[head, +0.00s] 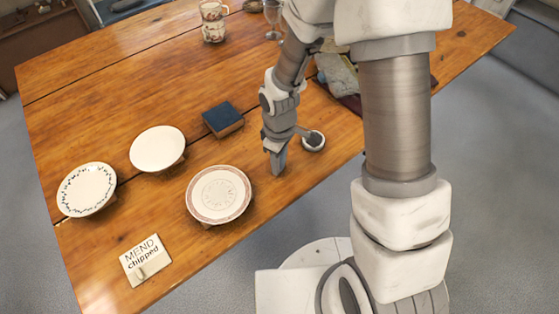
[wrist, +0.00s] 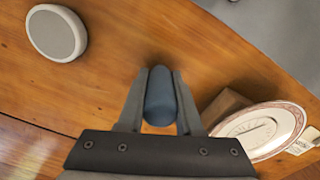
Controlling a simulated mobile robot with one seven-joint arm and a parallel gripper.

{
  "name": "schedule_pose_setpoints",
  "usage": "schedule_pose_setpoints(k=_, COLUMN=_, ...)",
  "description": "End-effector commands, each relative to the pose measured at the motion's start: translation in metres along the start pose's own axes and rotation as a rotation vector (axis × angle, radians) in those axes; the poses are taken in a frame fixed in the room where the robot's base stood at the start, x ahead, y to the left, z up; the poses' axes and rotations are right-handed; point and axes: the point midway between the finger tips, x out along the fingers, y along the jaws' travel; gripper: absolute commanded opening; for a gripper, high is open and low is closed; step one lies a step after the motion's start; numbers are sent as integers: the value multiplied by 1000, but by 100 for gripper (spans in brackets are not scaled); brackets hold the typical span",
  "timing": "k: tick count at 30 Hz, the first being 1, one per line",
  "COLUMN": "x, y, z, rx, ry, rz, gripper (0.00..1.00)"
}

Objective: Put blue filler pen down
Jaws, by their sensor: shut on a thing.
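My gripper (head: 278,170) is low over the wooden table, right of the red-rimmed plate. In the wrist view, my gripper (wrist: 160,73) is shut on the blue filler pen (wrist: 160,98), which shows as a blue rounded end between the two fingers. The rest of the pen is hidden, and I cannot make it out in the head view. I cannot tell whether it touches the table.
A dark blue box (head: 223,118), two more plates (head: 157,148) (head: 88,190) and a "MEND chipped" card (head: 145,258) lie left. Bare wood (head: 262,195) surrounds the fingertips.

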Motion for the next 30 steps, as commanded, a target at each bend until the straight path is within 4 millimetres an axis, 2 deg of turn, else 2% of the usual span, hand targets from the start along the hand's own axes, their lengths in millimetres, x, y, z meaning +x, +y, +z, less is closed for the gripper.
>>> schedule_pose_setpoints(k=8, x=4, y=0, z=0, rx=0, ry=0, rz=0, gripper=0)
schedule_pose_setpoints(k=9, x=2, y=0, z=0, rx=0, ry=1, rz=1, gripper=40)
schedule_pose_setpoints(k=13, x=2, y=0, z=0, rx=0, ry=0, rz=0, gripper=63)
schedule_pose_setpoints(k=24, x=-2, y=0, z=0, rx=0, ry=1, rz=1, gripper=64)
schedule_pose_setpoints(k=26, x=-8, y=1, z=0, rx=0, ry=2, rz=2, gripper=64)
schedule_pose_setpoints(k=30, x=-34, y=2, z=0, rx=1, ry=3, rz=4, gripper=64)
